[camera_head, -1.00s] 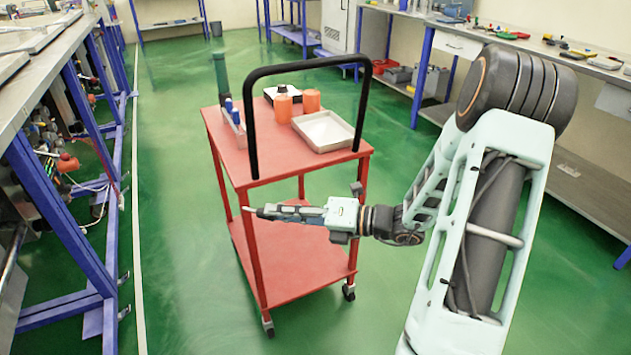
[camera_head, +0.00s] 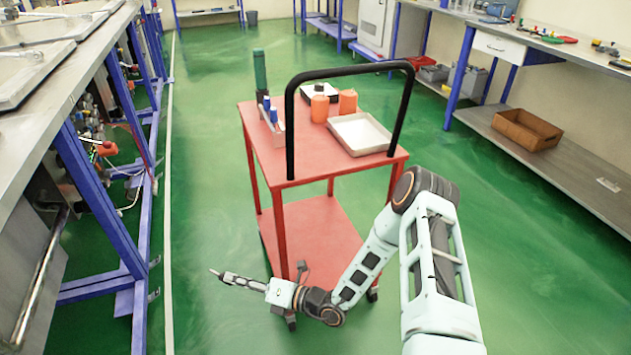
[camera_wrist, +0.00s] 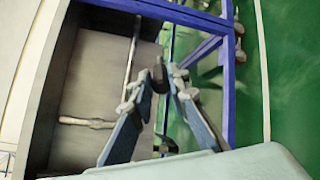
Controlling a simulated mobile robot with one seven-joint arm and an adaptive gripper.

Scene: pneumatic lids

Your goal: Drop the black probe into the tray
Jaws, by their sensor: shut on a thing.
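My gripper (camera_head: 229,278) is low at the left front of the red cart, pointing left, apart from the cart. In the wrist view my gripper (camera_wrist: 160,80) has its two fingers closed in on a small dark piece, the black probe (camera_wrist: 158,68), at the fingertips. Most of the probe is hidden by the fingers. In the head view only a small pale-looking tip (camera_head: 214,271) shows past the fingers. The white rectangular tray (camera_head: 362,135) lies on the cart's top at the right. It looks empty, and is up and to the right of my gripper.
The red cart (camera_head: 300,168) has a tall black handle (camera_head: 289,130) at its near edge. Two orange containers (camera_head: 320,108), a rack with blue-capped bottles (camera_head: 272,115) and a green cylinder (camera_head: 260,72) stand on it. A blue-legged bench (camera_head: 95,195) runs along the left. Green floor lies between.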

